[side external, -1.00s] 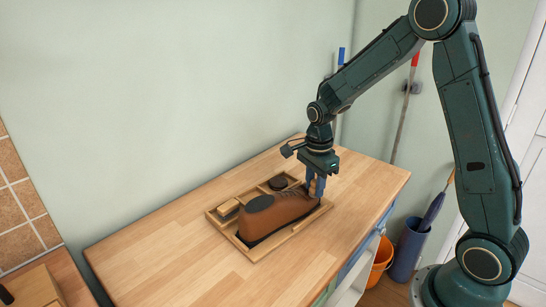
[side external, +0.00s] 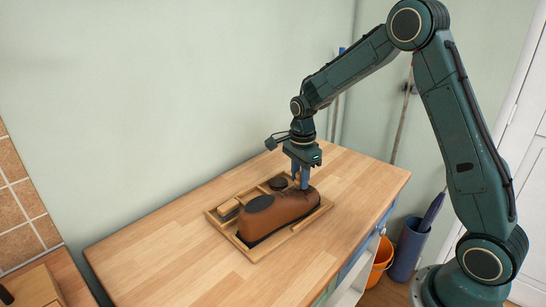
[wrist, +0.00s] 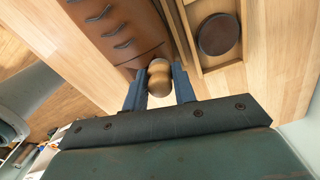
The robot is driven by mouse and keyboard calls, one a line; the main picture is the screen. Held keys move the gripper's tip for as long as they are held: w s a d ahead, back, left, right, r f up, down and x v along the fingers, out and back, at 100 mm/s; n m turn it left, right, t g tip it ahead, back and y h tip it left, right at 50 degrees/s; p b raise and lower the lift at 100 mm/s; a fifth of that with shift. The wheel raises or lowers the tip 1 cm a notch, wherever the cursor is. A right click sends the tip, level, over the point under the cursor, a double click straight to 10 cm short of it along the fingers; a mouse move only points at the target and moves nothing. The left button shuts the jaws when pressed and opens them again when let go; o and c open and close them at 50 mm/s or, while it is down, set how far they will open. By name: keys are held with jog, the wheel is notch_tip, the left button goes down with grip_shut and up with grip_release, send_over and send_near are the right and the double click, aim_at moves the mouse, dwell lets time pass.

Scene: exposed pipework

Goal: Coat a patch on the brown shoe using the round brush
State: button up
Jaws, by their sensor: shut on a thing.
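The brown shoe (side external: 285,211) lies in a wooden tray (side external: 258,256), with a dark oval opening at its left end. It also shows at the upper left of the wrist view (wrist: 112,35), with several dark lace bars. My gripper (side external: 300,186) is over the shoe's right end. In the wrist view, my gripper (wrist: 159,88) is shut on the round brush, whose rounded wooden handle end (wrist: 159,78) sits between the blue fingers. The brush's bristles are hidden, so I cannot tell whether they touch the shoe. A dark round tin (side external: 278,183) sits in a tray compartment behind the shoe.
A wooden block-like item (side external: 228,208) sits in the tray's left compartment. The wooden worktop (side external: 150,262) is clear around the tray. A pale wall stands behind it. An orange bucket (side external: 382,256) and a blue bin (side external: 408,250) stand below its right edge.

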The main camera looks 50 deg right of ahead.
jog(key=shift+s+a, duration=0.15)
jog(key=shift+s, duration=1.15)
jog(key=shift+s+a, duration=0.1)
jog(key=shift+s, duration=1.2)
notch_tip(320, 180, up, 8)
jog(key=shift+w, duration=0.15)
